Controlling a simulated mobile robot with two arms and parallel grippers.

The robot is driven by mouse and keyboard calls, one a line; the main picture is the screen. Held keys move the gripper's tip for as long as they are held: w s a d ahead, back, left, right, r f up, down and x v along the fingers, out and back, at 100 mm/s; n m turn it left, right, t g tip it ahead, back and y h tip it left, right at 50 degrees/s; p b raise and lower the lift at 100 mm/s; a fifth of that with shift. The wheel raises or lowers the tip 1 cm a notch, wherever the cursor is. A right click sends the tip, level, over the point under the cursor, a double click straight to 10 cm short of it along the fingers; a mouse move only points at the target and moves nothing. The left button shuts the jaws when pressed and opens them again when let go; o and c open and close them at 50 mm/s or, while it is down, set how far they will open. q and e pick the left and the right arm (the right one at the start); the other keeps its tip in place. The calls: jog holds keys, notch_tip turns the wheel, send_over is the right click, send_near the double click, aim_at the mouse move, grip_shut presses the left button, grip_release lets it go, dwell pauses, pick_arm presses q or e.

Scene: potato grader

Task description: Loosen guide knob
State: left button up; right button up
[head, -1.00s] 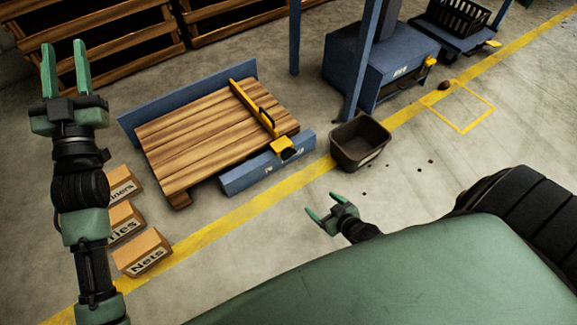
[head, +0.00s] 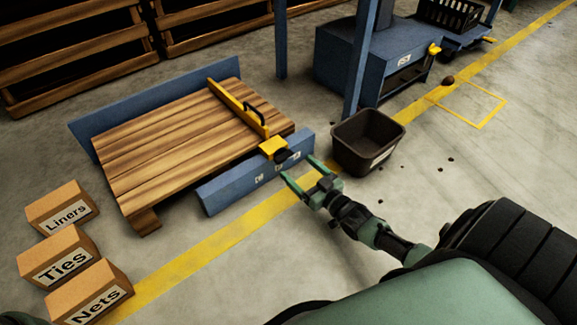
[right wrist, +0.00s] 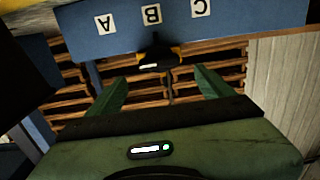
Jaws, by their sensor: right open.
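The guide is a yellow bar (head: 237,106) with a black handle, lying across the slatted wooden pallet (head: 165,157). At its near end is a yellow clamp block (head: 273,146) with a black knob (head: 284,156), over the blue rail (head: 240,186). My right gripper (head: 299,168) is open and empty, its fingers pointing toward the knob from the near side. In the right wrist view the knob (right wrist: 157,52) sits ahead, between the lines of the two green fingers (right wrist: 163,78); contact does not show. My left gripper is out of view.
A dark bin (head: 367,142) stands just right of my right gripper. Boxes marked Liners (head: 60,207), Ties (head: 62,256) and Nets (head: 92,293) stand at the left. A blue post (head: 361,62) and machine (head: 338,57) are behind. The rail carries labels A, B, C (right wrist: 152,14).

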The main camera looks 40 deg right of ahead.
aim_at(287, 158)
jog(key=w+b, duration=0.1)
jog(key=w, duration=0.1)
jog(key=w+b, duration=0.1)
jog(key=w, duration=0.1)
jog(key=shift+a+f, duration=0.2)
jog(key=shift+w+r+b, duration=0.15)
jog(key=shift+w+b, duration=0.25)
jog(key=shift+w, duration=0.2)
jog(key=c, duration=1.4)
